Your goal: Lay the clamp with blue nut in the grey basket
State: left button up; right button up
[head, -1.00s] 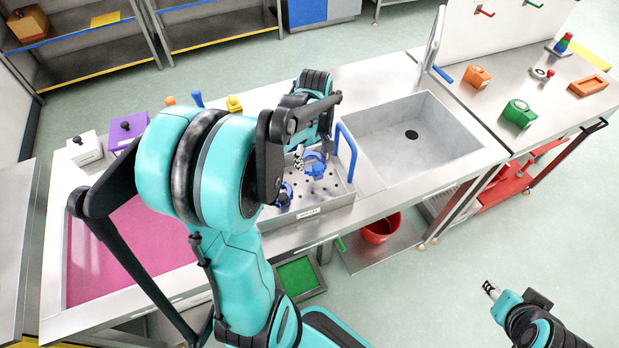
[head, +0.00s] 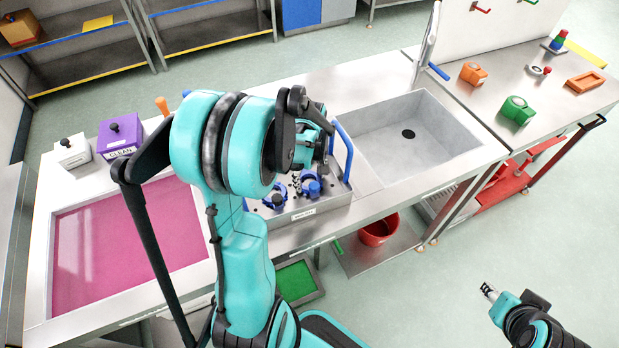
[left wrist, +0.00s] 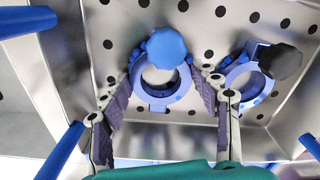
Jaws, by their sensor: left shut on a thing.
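The clamp with blue nut (head: 312,184) is a blue ring held low inside the grey basket (head: 318,211). In the left wrist view the clamp (left wrist: 160,80) sits between the two fingers of my left gripper (left wrist: 158,92), which is shut on it. Whether it touches the perforated basket floor (left wrist: 225,22) I cannot tell. A second clamp with a black nut (left wrist: 240,80) lies in the basket just right of it, and shows left of it in the head view (head: 274,200). My right gripper (head: 488,291) hangs away from the counter, too small to read.
The basket has blue handles (head: 342,148) and stands left of the sink (head: 385,135). A purple box (head: 120,138) and a white box (head: 72,151) stand behind the pink panel (head: 125,250). A red bucket (head: 378,232) is below the counter.

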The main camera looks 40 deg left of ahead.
aim_at(309, 181)
pick_arm(q)
jog(key=shift+f, duration=0.15)
jog(key=o, duration=1.3)
jog(key=shift+o, duration=0.2)
jog(key=shift+r, duration=0.55)
notch_tip(309, 181, up, 11)
jog(key=p, duration=0.3)
jog(key=shift+r, duration=0.15)
